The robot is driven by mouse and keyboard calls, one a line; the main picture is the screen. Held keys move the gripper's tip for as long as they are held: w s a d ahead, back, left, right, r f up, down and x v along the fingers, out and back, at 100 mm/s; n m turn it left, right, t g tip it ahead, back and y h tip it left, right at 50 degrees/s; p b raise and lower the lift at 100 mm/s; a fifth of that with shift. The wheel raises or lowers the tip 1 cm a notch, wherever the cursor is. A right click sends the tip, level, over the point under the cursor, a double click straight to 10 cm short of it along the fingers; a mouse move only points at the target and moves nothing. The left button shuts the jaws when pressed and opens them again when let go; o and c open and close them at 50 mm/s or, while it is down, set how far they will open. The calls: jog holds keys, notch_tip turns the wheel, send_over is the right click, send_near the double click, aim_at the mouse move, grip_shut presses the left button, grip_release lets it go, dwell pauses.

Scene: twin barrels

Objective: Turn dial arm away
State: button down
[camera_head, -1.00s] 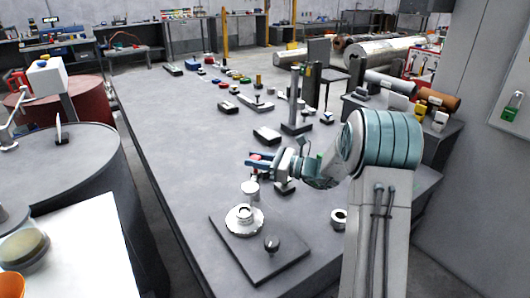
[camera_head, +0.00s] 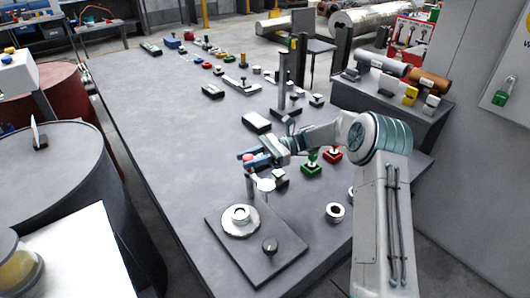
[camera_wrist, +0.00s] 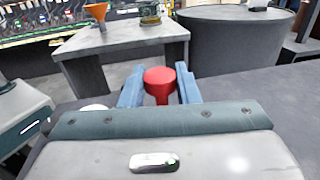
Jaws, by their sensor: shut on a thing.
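The dial (camera_head: 240,220) is a pale round disc with a raised hub on a dark grey base plate (camera_head: 255,262) near the table's front edge. A grey post (camera_head: 250,187) and a small white disc (camera_head: 265,184) show just behind it, below my gripper. My gripper (camera_head: 247,158) has blue fingers, shut on a red knob (camera_wrist: 159,80) above the post. In the wrist view the knob stands between my two fingers (camera_wrist: 160,92). How the knob joins the dial is partly hidden.
The table's left part is clear. Dark barrels (camera_head: 60,185) stand left.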

jog(key=shift+s+a+g, duration=0.1)
jog(key=shift+a+g, duration=0.1)
jog(key=shift+g, duration=0.1)
jog(key=c, duration=1.5)
grip_release()
jog(key=o, duration=0.4)
jog(key=shift+s+a, duration=0.1)
jog(key=shift+a, duration=0.1)
jog(key=v, duration=1.4)
jog(key=shift+d+r+b, duration=0.1)
jog(key=shift+d+b, duration=0.05)
jog(key=shift+b, duration=0.15)
